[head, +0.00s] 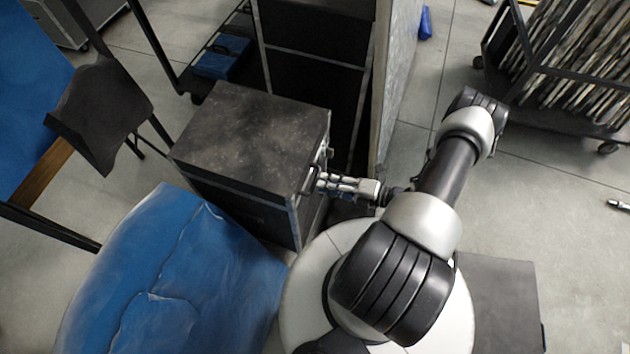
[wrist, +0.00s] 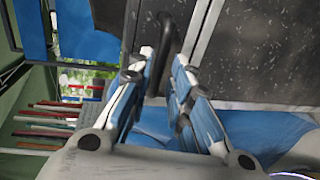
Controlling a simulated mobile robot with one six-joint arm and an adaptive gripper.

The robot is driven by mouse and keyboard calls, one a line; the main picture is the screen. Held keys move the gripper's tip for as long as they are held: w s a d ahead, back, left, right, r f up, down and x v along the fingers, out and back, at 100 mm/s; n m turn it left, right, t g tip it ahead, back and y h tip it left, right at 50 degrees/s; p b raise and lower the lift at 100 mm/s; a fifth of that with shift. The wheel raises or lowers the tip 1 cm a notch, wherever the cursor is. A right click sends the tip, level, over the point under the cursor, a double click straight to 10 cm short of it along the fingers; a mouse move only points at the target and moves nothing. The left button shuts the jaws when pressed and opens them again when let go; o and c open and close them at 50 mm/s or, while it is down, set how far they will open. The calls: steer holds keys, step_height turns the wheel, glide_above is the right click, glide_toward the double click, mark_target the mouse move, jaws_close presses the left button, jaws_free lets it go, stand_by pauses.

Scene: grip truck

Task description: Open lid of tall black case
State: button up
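The tall black case (head: 250,135) stands left of centre in the head view, with a scuffed dark top and metal edging. Its lid is shut, lying flat. My gripper (head: 312,182) is at the case's right side, level with its upper part, by a dark handle. In the wrist view my gripper (wrist: 164,62) has its two blue-padded fingers apart. The black curved handle (wrist: 166,35) lies in the gap between them, close to the left finger. A speckled dark panel of the case (wrist: 255,50) fills the upper right there. Contact with the handle is unclear.
A blue-covered surface (head: 180,280) is in front of the case. A tall dark cabinet (head: 315,75) stands close behind it, and a dark chair (head: 100,110) is to the left. A cart of panels (head: 570,70) stands at the far right. Floor (head: 540,200) is open on the right.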

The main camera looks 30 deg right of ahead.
mark_target(315, 180)
steer(key=shift+x, duration=2.3)
jaws_close()
